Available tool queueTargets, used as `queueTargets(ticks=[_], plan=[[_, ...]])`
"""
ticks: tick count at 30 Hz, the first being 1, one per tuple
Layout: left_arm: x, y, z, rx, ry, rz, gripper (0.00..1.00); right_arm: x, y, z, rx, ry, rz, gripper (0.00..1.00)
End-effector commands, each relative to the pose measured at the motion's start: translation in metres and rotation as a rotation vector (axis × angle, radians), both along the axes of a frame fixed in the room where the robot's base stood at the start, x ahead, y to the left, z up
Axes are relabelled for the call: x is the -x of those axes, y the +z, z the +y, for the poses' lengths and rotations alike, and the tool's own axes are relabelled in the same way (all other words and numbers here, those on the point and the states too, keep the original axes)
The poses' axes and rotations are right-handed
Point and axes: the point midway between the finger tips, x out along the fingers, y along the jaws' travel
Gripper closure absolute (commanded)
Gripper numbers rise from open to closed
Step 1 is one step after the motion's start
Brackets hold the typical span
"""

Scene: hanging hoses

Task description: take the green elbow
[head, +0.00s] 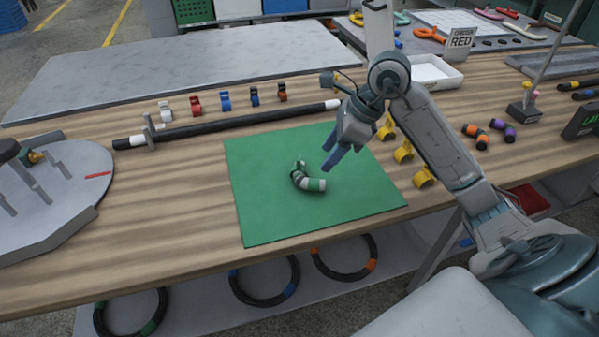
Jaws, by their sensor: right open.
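The green elbow (315,185) is a short curved pipe piece with a green band and pale and dark parts. It lies on the green mat (259,217) in the middle of the table. My right gripper (330,168) has blue fingertips and is open. It hovers just above and to the right of the elbow, with nothing seen between its fingers. Whether it touches the elbow cannot be told. My left gripper is not in view.
A long black hose (235,123) lies behind the mat. Small coloured clips (225,100) stand behind it. Several yellow rings (403,152) stand right of the mat, near my arm. Orange and purple elbows (503,131) lie further right. The mat's left part is clear.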

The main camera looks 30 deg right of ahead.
Motion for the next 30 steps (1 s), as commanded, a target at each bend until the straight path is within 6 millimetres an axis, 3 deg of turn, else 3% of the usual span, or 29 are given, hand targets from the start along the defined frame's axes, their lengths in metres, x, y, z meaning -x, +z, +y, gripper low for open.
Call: queueTargets(ticks=[2, 5, 12, 18, 24, 30], plan=[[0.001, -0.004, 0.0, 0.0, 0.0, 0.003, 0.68, 0.0, 0.001, -0.012, 0.053, -0.013, 0.013, 0.49], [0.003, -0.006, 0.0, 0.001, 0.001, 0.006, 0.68, 0.0, -0.007, -0.015, 0.078, -0.02, 0.026, 0.49], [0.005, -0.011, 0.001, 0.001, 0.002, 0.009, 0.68, -0.007, -0.041, -0.003, 0.078, -0.019, 0.028, 0.49], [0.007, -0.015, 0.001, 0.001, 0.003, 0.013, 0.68, -0.01, -0.054, 0.001, 0.078, -0.019, 0.026, 0.49], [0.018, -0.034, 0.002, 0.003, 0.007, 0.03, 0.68, -0.013, -0.079, 0.012, 0.076, -0.018, 0.028, 0.49], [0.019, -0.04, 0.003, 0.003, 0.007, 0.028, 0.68, -0.018, -0.097, 0.017, 0.078, -0.019, 0.025, 0.49]])
